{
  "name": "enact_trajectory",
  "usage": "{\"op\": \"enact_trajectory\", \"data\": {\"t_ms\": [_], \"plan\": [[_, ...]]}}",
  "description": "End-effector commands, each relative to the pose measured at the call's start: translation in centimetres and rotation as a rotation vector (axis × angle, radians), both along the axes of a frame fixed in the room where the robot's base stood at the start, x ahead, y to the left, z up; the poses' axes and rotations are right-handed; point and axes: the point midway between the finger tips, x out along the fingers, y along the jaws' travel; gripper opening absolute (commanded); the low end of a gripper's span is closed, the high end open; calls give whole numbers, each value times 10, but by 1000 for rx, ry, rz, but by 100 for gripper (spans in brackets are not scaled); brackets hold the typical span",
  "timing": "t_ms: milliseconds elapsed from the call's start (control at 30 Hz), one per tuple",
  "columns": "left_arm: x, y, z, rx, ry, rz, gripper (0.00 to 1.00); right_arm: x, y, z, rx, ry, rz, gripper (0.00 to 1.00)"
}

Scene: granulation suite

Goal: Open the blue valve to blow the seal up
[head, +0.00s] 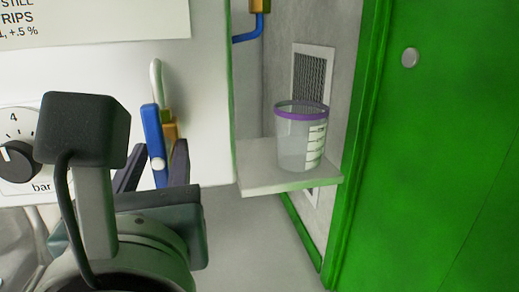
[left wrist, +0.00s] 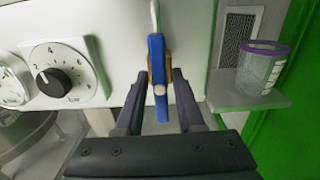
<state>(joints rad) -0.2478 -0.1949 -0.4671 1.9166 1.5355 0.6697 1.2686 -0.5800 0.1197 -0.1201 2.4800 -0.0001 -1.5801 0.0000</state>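The blue valve has a long blue lever (head: 153,136) on a brass body, below a curved pale pipe on the white panel. The lever hangs nearly upright, with a round pale bolt low on its face. It also shows in the left wrist view as the blue lever (left wrist: 157,62). My left gripper (head: 158,150) is open in front of the panel. In the left wrist view its two dark fingers (left wrist: 159,80) stand on either side of the lever's lower part, with gaps on both sides. My right gripper is not in view.
A pressure dial with a black knob (head: 18,160) is on the panel (head: 205,90) at the left. A clear beaker with a purple rim (head: 300,137) stands on a small shelf (head: 262,184) to the right. A green door (head: 430,150) closes off the right side.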

Motion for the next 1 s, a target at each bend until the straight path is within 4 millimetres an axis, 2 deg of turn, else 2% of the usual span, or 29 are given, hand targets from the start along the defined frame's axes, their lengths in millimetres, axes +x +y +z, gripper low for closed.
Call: {"op": "enact_trajectory", "data": {"t_ms": [33, 133, 667, 833, 1000], "plan": [[0, 0, 0, 0, 0, 0, 44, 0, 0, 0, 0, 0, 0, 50], [0, 0, 0, 1, 1, 0, 55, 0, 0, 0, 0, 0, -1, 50], [0, 0, 0, 16, 7, 0, 55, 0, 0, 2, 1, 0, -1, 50], [0, 0, 4, 188, 55, -2, 55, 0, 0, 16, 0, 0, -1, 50], [0, 0, 6, 536, 153, -3, 55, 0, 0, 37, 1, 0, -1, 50]]}}
